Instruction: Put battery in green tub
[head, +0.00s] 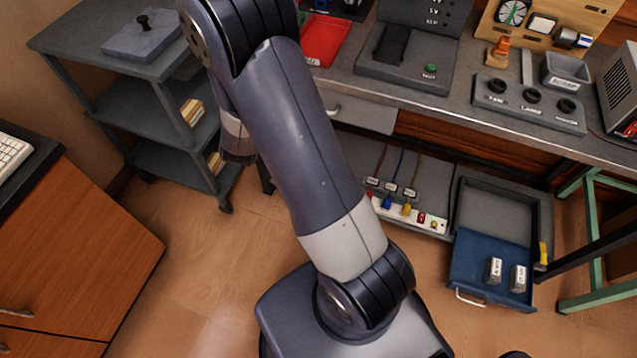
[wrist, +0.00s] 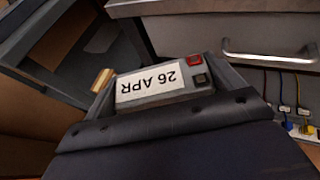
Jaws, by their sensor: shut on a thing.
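In the wrist view my gripper (wrist: 166,86) is shut on a grey block-shaped battery (wrist: 140,101). The battery has a white label reading "26 APR", upside down in this view, and a red and a black square at one end. A grey finger lies on each side of it. The battery is held in the air, clear of any surface I can see. In the head view my arm hides the fingers and the battery.
A grey shelf cart (head: 120,50) stands at the left. The floor between cart and cabinet is clear.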

